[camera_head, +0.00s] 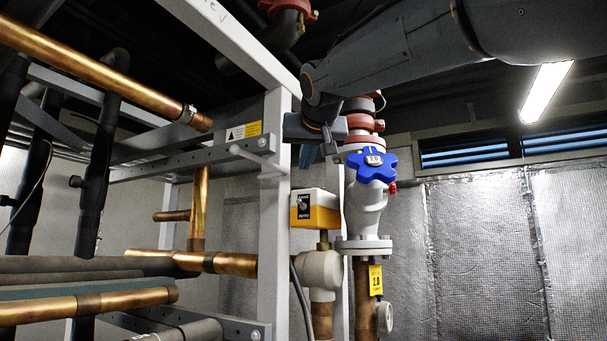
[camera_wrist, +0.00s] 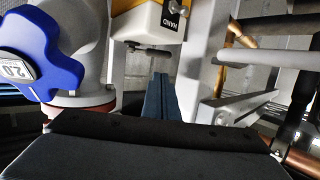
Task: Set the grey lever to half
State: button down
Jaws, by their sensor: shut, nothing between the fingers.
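A light grey lever-like bar (camera_head: 257,161) shows in the head view, in front of the rack's rail and left of the white upright. It slants down to the right, and its end lies near the upright. I take this for the grey lever, but its scale and exact setting cannot be read. In the wrist view a pale grey bar (camera_wrist: 246,106) lies to the right, but I cannot tell whether it is the same part. My gripper (camera_head: 309,156) is right of the upright, above the yellow and white switch box and apart from the bar. Its fingers (camera_wrist: 160,80) are shut and empty.
A blue star-shaped handwheel (camera_head: 371,164) on a grey valve (camera_head: 365,207) stands close right of my gripper. The switch box (camera_head: 314,209) is just below it. The white upright (camera_head: 274,220) stands between gripper and bar. Copper pipes (camera_head: 215,262) run lower left.

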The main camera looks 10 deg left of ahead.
jog(key=p+x, duration=0.3)
jog(key=x, duration=0.6)
jog(key=shift+w+p, duration=0.2)
jog(key=shift+p, duration=0.1)
jog(key=shift+s+f, duration=0.1)
jog(key=shift+f, duration=0.05)
